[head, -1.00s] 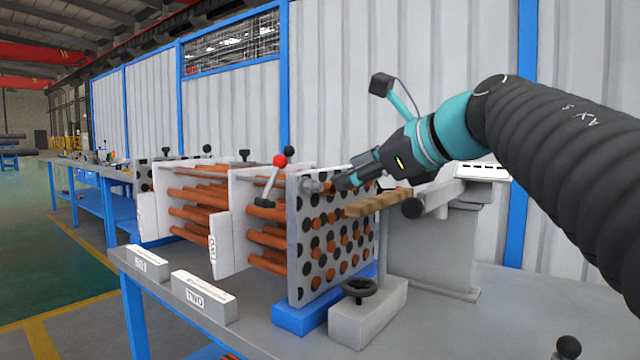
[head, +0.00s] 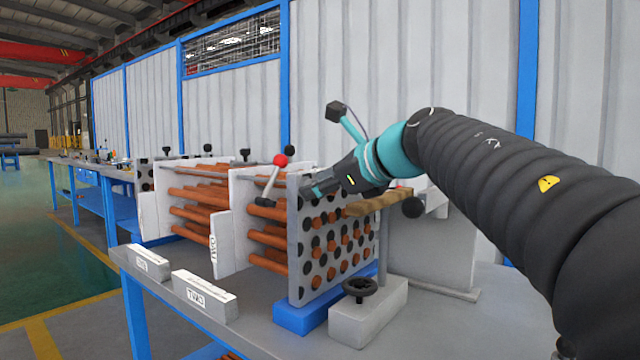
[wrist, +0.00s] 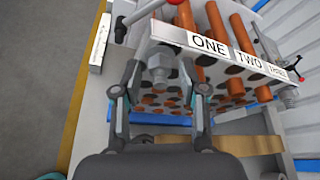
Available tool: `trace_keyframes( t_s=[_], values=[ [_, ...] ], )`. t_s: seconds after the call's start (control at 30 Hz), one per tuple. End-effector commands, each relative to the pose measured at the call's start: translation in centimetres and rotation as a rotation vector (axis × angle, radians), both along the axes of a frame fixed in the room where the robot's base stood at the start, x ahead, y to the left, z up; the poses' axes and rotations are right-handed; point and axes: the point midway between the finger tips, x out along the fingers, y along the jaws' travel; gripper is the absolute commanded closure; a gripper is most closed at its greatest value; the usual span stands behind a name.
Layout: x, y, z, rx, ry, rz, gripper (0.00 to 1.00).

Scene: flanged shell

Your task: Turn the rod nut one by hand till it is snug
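The rod nut one, a grey hex nut on a rod end (wrist: 159,74), shows in the wrist view, left of and below the label ONE (wrist: 208,44). My gripper (wrist: 160,68) is open, one finger on each side of the nut, with gaps visible; I cannot tell whether the tips are level with it in depth. In the head view my gripper (head: 312,190) is at the upper left corner of the perforated tube plate (head: 296,245). The nut is hidden there behind the gripper.
Copper tubes (head: 270,240) run behind the plate. A red-knobbed lever (head: 280,160) rises close to my gripper. A wooden piece (head: 378,202) lies below my wrist. A black handwheel (head: 359,288) sits on a grey block. Blocks labelled TWO (head: 204,295) and another stand at the front left.

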Motion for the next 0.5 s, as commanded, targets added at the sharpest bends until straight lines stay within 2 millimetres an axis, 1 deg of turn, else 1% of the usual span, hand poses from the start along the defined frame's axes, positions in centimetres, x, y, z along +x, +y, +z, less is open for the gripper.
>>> trace_keyframes(
  t_s=[0.03, 0.07, 0.1, 0.13, 0.5],
  values=[
    [-0.01, -0.01, 0.0, 0.0, 0.0, 0.0, 0.78],
    [-0.01, -0.01, 0.0, 0.0, 0.0, 0.0, 0.85],
    [-0.01, -0.01, 0.0, 0.0, 0.0, 0.0, 0.95],
    [-0.01, -0.01, 0.0, 0.0, 0.0, 0.0, 1.0],
    [0.02, -0.06, 0.17, 0.023, 0.031, 0.0, 1.0]
  ],
)
